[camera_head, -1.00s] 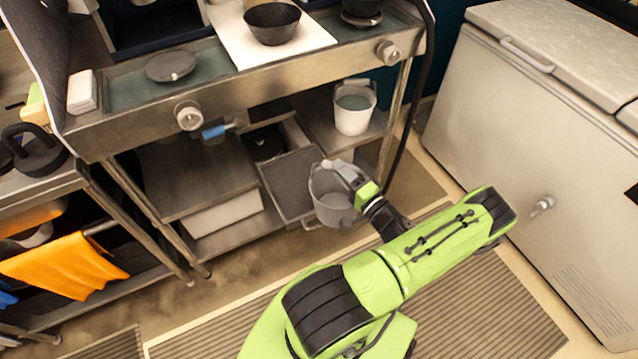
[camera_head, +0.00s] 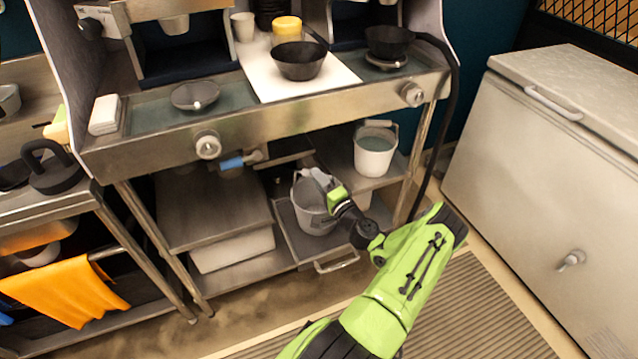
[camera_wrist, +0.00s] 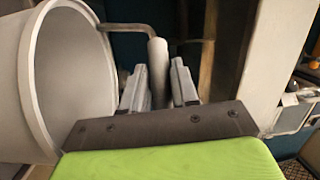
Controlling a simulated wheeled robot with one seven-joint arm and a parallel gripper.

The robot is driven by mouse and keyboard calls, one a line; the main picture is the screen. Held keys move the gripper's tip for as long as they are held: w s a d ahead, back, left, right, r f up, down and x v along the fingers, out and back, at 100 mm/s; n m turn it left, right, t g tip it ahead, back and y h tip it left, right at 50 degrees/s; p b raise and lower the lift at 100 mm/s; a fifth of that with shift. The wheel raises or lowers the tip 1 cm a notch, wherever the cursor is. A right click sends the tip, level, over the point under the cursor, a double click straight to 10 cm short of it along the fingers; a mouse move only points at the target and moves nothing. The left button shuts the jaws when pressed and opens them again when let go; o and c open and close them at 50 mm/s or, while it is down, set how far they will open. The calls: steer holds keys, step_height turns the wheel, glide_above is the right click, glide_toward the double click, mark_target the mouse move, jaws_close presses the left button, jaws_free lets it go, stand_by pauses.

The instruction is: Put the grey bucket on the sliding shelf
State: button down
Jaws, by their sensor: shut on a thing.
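The grey bucket (camera_head: 309,208) is in my gripper (camera_head: 330,186), at the end of my green arm. In the wrist view my gripper (camera_wrist: 160,90) is shut on the bucket's handle grip, and the bucket (camera_wrist: 70,80) fills the left side. The sliding shelf (camera_head: 290,234) is pulled out under the counter, with a metal handle at its front edge. In the head view the bucket is over this shelf, upright or nearly so. I cannot tell whether its base touches the shelf.
A white bucket (camera_head: 375,150) stands on the fixed shelf to the right. The shelf (camera_head: 210,205) to the left is mostly bare. The counter (camera_head: 270,120) lies above, with a blue-handled valve (camera_head: 232,162) below its edge. A chest freezer (camera_head: 540,170) stands at the right.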

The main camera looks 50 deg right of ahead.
steer(key=shift+r, duration=0.15)
steer(key=shift+f, duration=0.2)
steer(key=c, duration=0.9)
jaws_free()
steer(key=shift+c, duration=0.2)
steer(key=shift+o, duration=0.5)
